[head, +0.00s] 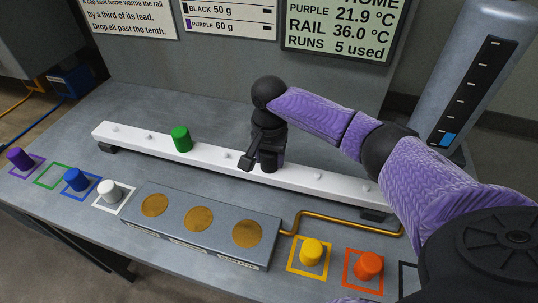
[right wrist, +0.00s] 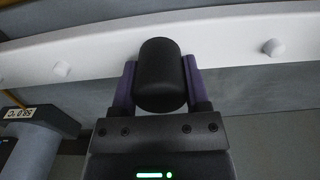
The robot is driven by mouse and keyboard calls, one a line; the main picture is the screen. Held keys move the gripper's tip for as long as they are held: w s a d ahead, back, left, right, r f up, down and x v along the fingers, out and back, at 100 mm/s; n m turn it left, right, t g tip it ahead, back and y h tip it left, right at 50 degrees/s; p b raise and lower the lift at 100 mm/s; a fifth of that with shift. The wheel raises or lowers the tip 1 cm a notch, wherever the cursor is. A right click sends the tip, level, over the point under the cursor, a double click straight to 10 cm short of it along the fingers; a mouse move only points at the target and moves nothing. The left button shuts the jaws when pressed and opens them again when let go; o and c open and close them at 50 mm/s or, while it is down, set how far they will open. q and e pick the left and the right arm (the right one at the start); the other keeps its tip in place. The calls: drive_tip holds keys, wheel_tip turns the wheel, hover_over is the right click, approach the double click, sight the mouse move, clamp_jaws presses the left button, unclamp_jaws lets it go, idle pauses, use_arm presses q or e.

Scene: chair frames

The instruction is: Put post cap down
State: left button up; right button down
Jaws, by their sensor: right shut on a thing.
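A black post cap (right wrist: 160,72) is between the purple fingers of my right gripper (right wrist: 158,88), which is shut on it. In the head view my right gripper (head: 262,158) is over the middle of the white rail (head: 220,161), with the black cap (head: 268,165) partly hidden behind it. The cap is at the rail; I cannot tell whether it touches it or sits on a post. A green cap (head: 181,139) stands on the rail to the left. Small bare posts (head: 149,136) show along the rail. My left gripper is not in view.
In front stands a grey box (head: 190,238) with gold discs. Purple (head: 20,159), blue (head: 76,180), white (head: 110,190), yellow (head: 312,252) and orange (head: 368,266) caps stand in coloured outlines. The green outline (head: 51,175) is empty. A gold pipe (head: 345,218) runs by the rail.

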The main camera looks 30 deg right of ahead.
drive_tip(key=shift+c, duration=0.5)
unclamp_jaws()
drive_tip(key=shift+o, duration=0.2)
wheel_tip(320, 180, up, 12)
drive_tip(key=p, duration=0.3)
drive_tip(key=shift+r, duration=0.1)
drive_tip(key=shift+s+a, duration=0.1)
